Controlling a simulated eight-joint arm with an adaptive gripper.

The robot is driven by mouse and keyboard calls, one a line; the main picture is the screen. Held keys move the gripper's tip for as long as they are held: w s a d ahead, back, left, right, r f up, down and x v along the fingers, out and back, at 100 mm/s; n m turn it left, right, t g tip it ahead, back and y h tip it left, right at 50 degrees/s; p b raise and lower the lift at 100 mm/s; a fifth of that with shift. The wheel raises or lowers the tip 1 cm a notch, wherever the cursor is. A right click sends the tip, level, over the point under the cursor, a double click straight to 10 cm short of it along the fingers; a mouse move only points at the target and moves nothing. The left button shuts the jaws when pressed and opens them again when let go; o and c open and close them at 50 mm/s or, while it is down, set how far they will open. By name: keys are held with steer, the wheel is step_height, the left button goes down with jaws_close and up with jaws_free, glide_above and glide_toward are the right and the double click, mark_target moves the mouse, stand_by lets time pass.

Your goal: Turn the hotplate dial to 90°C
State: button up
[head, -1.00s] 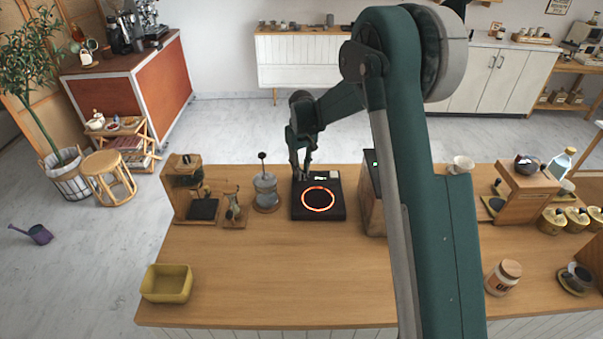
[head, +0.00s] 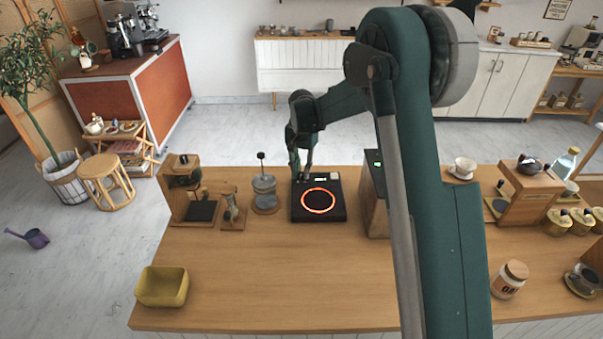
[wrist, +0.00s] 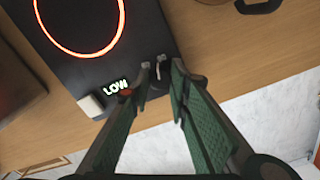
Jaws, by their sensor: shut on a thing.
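The black hotplate (head: 299,212) sits on the wooden counter with its round ring glowing orange-red. It also shows at the upper left of the wrist view (wrist: 140,30). Its small lit display (wrist: 116,87) reads "LOW". My gripper (head: 303,175) reaches down to the hotplate's far edge in the head view. In the wrist view my gripper (wrist: 161,74) has its fingertips close around the small dial (wrist: 159,62) at the hotplate's edge, shut on it. The fingers mostly hide the dial, and I cannot read its angle.
A yellow bin (head: 162,287) is at the front left. The counter's front middle is clear.

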mark_target(302, 173)
steer(key=shift+m, duration=1.4)
steer(key=o, duration=0.9)
steer(key=shift+r, duration=0.15)
step_height(302, 173, up, 12)
